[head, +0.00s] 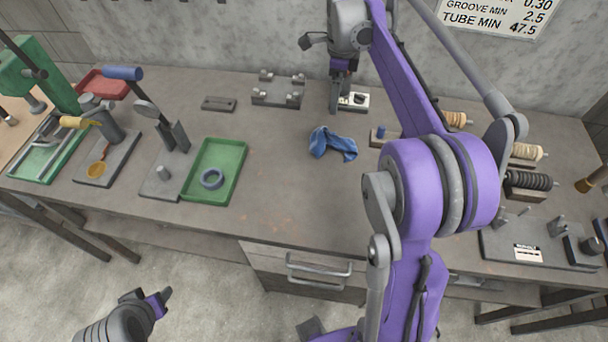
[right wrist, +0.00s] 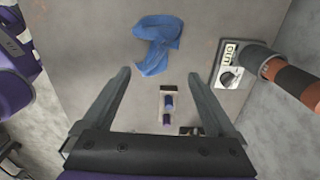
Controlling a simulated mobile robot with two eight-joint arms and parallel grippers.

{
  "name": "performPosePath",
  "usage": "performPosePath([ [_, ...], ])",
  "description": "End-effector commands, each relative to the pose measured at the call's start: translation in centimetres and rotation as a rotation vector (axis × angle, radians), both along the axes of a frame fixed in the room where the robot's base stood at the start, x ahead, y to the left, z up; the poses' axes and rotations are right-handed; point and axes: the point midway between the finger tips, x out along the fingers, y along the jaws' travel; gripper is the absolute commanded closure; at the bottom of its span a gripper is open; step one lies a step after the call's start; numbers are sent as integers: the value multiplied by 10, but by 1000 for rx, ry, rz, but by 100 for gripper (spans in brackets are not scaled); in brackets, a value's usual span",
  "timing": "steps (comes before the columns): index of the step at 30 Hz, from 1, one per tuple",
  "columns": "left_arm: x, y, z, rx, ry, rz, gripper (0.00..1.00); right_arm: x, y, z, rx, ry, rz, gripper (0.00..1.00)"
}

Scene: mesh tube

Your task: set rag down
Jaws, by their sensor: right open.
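The blue rag (head: 332,143) lies crumpled on the grey bench top, right of the middle. It also lies flat on the bench in the right wrist view (right wrist: 158,45), beyond the fingertips. My right gripper (head: 335,108) hangs over the back of the bench, behind the rag.
A white dial unit (head: 354,101) stands beside my right gripper. A small plate with a blue peg (right wrist: 168,104) shows below the rag in the wrist view. A green tray (head: 226,155) holds a ring.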

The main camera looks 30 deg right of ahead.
Motion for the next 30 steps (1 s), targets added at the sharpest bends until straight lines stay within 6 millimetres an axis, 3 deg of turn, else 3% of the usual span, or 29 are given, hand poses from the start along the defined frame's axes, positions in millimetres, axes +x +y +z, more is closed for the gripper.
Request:
performPosePath([
  [3, 1, 0, 3, 0, -2, 0, 50, 0, 0, 19, 0, 0, 0, 8],
  [7, 1, 0, 4, 0, -3, 0, 50, 0, 0, 30, 0, 0, 0, 8],
  [23, 1, 0, 3, 0, -3, 0, 50, 0, 1, 32, -1, -1, 4, 8],
  [26, 1, 0, 3, 0, -3, 0, 50, -4, 9, 32, -6, -13, 68, 8],
  [30, 1, 0, 3, 0, -3, 0, 50, -21, 45, 26, -36, -62, 345, 8],
])
